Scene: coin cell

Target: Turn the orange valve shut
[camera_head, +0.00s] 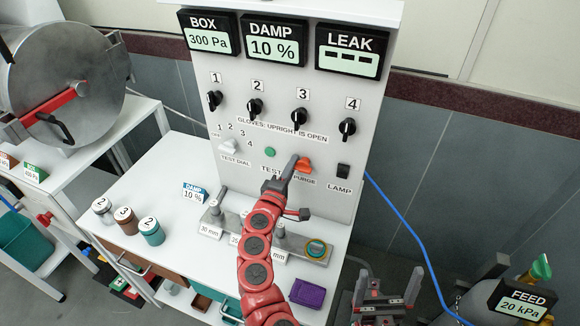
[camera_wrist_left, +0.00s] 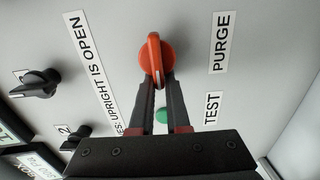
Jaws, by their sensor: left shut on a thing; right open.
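The orange valve (camera_head: 304,164) is a round knob with a raised bar handle, on the white upright panel by the PURGE label. It fills the upper middle of the left wrist view (camera_wrist_left: 151,60), where its bar runs roughly parallel to the PURGE lettering. My left gripper (camera_head: 291,167) is at the panel, shut on the valve's handle. Its two dark fingers (camera_wrist_left: 159,82) meet the near end of the bar, partly hiding it. My right gripper (camera_head: 389,285) is open and empty, low at the right, apart from the panel.
Several black knobs (camera_head: 301,118) sit above the valve. A green TEST button (camera_head: 270,152) is just left of it, and a black LAMP switch (camera_head: 343,170) right. Jars (camera_head: 151,232) and a purple box (camera_head: 307,293) stand on the bench. A blue cable (camera_head: 404,222) hangs at the right.

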